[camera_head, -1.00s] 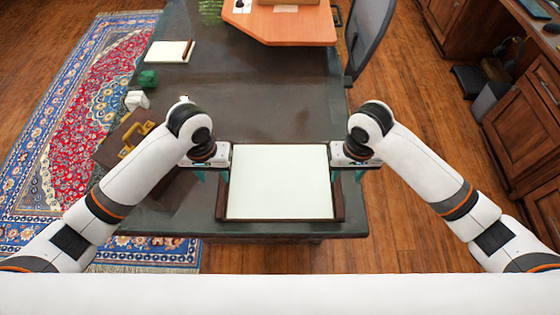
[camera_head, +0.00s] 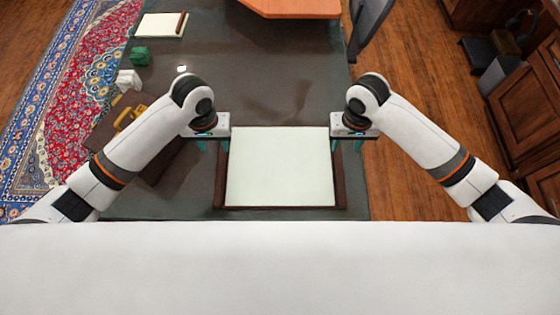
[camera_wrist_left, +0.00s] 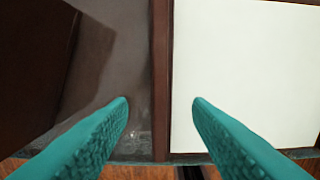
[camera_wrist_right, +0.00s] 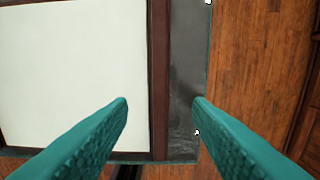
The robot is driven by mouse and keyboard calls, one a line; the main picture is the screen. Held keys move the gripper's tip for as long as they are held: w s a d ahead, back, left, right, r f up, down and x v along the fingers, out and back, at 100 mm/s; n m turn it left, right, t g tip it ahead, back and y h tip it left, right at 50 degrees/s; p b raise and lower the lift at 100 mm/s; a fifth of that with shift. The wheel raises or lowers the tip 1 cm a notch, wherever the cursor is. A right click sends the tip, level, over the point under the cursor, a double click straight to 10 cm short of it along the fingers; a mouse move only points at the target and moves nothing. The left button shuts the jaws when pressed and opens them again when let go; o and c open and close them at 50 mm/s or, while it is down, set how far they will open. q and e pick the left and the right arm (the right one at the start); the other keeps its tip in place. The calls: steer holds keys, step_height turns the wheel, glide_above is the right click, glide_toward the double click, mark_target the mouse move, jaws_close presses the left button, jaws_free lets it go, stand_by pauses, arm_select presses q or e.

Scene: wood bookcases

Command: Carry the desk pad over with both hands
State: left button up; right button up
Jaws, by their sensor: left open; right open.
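The desk pad (camera_head: 280,167) is a cream sheet with dark brown side strips, lying flat on the dark desk near its front edge. My left gripper (camera_head: 213,146) is open at the pad's left side. In the left wrist view, the left brown strip (camera_wrist_left: 161,60) runs between the open fingers (camera_wrist_left: 161,104). My right gripper (camera_head: 346,146) is open at the pad's right side. In the right wrist view, the right brown strip (camera_wrist_right: 159,60) lies between the open fingers (camera_wrist_right: 161,104). Whether any finger touches the pad cannot be told.
The desk (camera_head: 270,90) is clear beyond the pad. A brown case with a yellow handle (camera_head: 130,116) lies left of my left gripper. A white object (camera_head: 128,79), a green object (camera_head: 140,55) and a notepad (camera_head: 160,25) stand further back left. Wooden cabinets (camera_head: 525,90) are at right.

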mark_target(221, 161)
arm_select(q)
step_height(221, 161, down, 8)
steer(key=shift+f, duration=0.2)
arm_select(e)
step_height(221, 161, down, 8)
steer(key=shift+f, duration=0.2)
arm_select(q)
steer(key=shift+c, duration=0.4)
arm_select(e)
steer(key=shift+c, duration=0.4)
arm_select(q)
jaws_close()
arm_select(e)
jaws_close()
